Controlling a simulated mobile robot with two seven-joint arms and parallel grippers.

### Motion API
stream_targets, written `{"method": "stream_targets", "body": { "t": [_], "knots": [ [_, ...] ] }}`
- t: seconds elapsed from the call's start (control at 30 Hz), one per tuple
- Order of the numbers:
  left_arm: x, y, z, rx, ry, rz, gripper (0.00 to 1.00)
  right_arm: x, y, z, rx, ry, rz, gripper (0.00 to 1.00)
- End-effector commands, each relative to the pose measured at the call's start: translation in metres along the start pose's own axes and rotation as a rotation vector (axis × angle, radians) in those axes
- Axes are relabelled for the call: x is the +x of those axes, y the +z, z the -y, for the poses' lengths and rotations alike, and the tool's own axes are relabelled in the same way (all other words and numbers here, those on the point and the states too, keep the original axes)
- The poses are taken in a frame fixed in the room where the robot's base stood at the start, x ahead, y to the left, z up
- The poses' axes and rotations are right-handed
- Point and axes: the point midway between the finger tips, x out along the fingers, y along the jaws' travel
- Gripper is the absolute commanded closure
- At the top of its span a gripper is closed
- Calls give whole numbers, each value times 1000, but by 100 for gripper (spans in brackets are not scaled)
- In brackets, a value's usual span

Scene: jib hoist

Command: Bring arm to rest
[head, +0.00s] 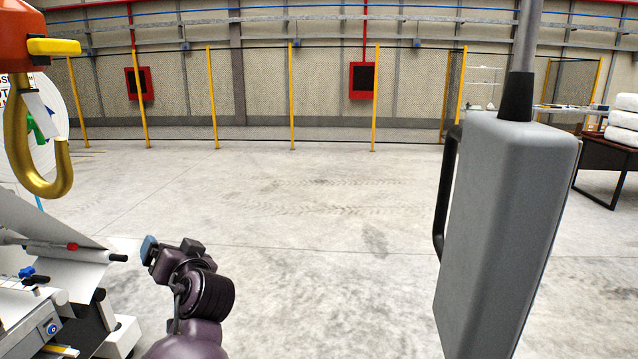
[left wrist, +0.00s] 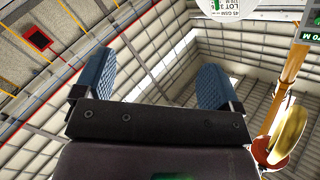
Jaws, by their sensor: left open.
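My left arm, dark purple, rises from the bottom of the head view, left of centre. Its left gripper (head: 150,250) is held above the floor, clear of other things. In the left wrist view the left gripper (left wrist: 152,72) has its two blue-padded fingers wide apart with nothing between them. The wrist camera looks up past them at the roof and walls. My right gripper is in neither view.
A gold hook (head: 45,180) hangs from an orange block (head: 20,45) at the left; it also shows in the left wrist view (left wrist: 290,135). A large grey box (head: 505,220) with a black handle hangs at the right. Left of my gripper stands white equipment (head: 50,270). Floor between is clear.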

Motion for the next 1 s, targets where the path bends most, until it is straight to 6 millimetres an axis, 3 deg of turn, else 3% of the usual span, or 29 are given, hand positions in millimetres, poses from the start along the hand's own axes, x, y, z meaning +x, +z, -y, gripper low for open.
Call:
{"method": "stream_targets", "body": {
  "t": [0.03, 0.27, 0.5, 0.8, 1.0],
  "knots": [
    [0, 28, -12, 22, 51, 7, 11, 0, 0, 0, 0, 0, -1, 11],
    [-19, 136, -52, 54, 282, 20, 11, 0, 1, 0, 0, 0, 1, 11],
    [-66, 246, -74, 20, 504, 64, 11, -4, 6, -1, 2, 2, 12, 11],
    [-150, 365, -66, -111, 716, 162, 11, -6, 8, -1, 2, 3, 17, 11],
    [-200, 412, -51, -209, 786, 226, 11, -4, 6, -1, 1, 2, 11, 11]
  ]
}}
